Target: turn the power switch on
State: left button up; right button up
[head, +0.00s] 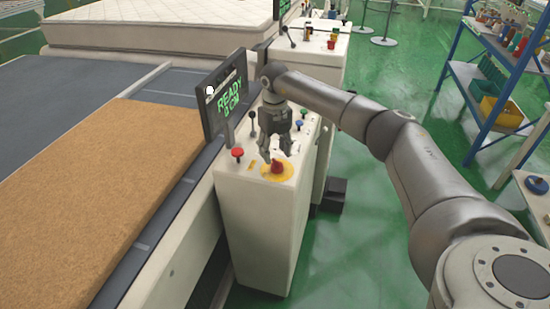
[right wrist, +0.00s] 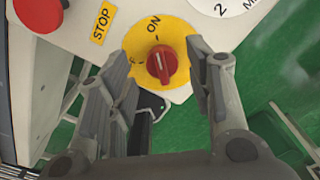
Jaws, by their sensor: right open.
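The power switch is a red rotary knob (head: 277,167) on a round yellow plate at the near end of the white control console's top. In the right wrist view the red knob (right wrist: 161,66) sits on the yellow plate (right wrist: 136,42), below the word ON. Its grip runs roughly up and down in that picture; I cannot tell surely which label it points to. My right gripper (head: 277,151) is open, pointing down just above the switch. In the wrist view its fingers (right wrist: 160,72) stand either side of the knob, apparently apart from it. My left gripper is not in view.
A red push button (head: 238,153) and a STOP label (right wrist: 102,24) are beside the switch. A READY screen (head: 228,97) and a black lever (head: 252,122) stand behind. A conveyor with a brown pad (head: 110,190) is left; blue shelves (head: 495,75) are right.

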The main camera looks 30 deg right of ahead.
aim_at(275, 159)
notch_tip(275, 159, up, 8)
dwell(0.7)
